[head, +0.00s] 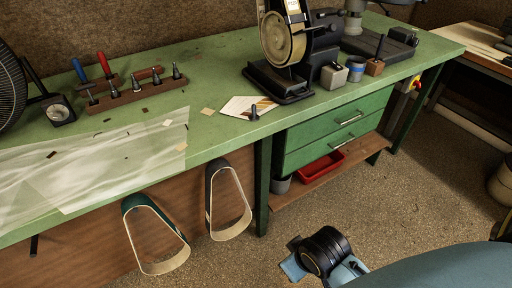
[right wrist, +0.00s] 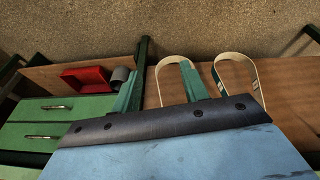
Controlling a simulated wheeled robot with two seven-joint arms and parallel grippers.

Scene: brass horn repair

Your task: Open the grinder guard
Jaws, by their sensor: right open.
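The grinder (head: 320,42) stands on the green bench at the upper middle of the head view, on a black base, with its top cut off. A tan belt or wheel (head: 297,46) with a dark rim faces forward, and a white label shows above it. I cannot clearly tell the guard from the rest of the dark housing. My right gripper (right wrist: 162,78) is open and empty in the right wrist view, its teal fingers apart. My right arm is low in front of the bench in the head view, well away from the grinder. My left gripper is not in view.
On the green bench (head: 225,131) lie a card (head: 246,107), a small grey block (head: 333,76), a blue ring-like pot (head: 355,70) and a tool rack (head: 130,95). Two belts (head: 155,240) hang from the front. A red tray (head: 320,168) sits below the drawers.

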